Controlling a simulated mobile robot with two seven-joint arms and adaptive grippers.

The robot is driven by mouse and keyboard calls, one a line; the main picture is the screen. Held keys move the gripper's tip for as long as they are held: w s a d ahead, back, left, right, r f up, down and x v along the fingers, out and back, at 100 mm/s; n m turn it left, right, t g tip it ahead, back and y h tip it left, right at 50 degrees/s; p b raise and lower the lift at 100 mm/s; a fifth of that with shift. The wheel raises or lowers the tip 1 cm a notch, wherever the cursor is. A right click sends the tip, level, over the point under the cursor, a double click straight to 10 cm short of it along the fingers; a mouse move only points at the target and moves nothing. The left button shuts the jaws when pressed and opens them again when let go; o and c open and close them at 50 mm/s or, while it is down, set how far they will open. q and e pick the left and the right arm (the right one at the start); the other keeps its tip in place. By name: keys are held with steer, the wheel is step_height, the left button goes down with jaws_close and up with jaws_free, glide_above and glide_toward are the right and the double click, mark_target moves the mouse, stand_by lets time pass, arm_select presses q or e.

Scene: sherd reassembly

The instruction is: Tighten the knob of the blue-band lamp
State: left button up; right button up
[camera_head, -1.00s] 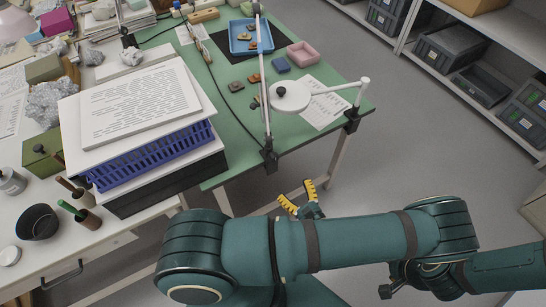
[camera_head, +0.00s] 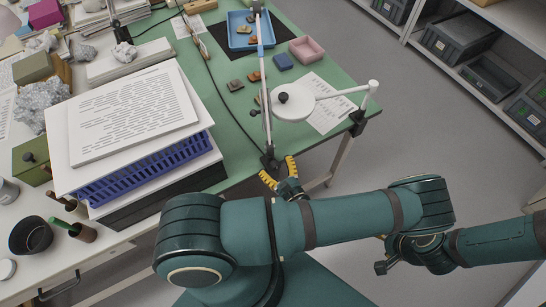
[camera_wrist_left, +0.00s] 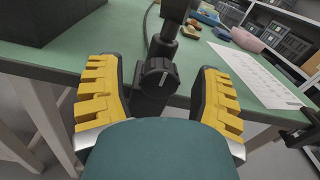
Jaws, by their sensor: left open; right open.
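The blue-band lamp's slim pole (camera_head: 265,95) has a blue band near its upper part and stands in a black clamp (camera_head: 269,160) at the green table's front edge. In the left wrist view its black knob (camera_wrist_left: 158,76) faces me with a pale line on it, below the dark post. My left gripper (camera_head: 278,172) is open, with yellow-padded fingers just in front of the clamp. In the wrist view the fingers (camera_wrist_left: 155,95) lie either side of the knob, apart from it. My right gripper (camera_head: 381,266) shows only partly beside the left arm's elbow; its fingers are largely hidden.
A second lamp's white disc head (camera_head: 292,104) hangs over the green table (camera_head: 235,125), its clamp (camera_head: 357,122) at the right corner. A paper stack on a blue basket (camera_head: 150,170) stands left of the gripper. Grey floor (camera_head: 430,140) is open on the right.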

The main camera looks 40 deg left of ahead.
arm_select(q)
steer(key=shift+w+a, duration=0.15)
steer(key=shift+a, duration=0.25)
jaws_close()
steer(key=shift+m, duration=1.4)
jaws_free()
steer(key=shift+d, duration=0.1)
steer(key=v, duration=0.7)
steer(key=shift+d, duration=0.2)
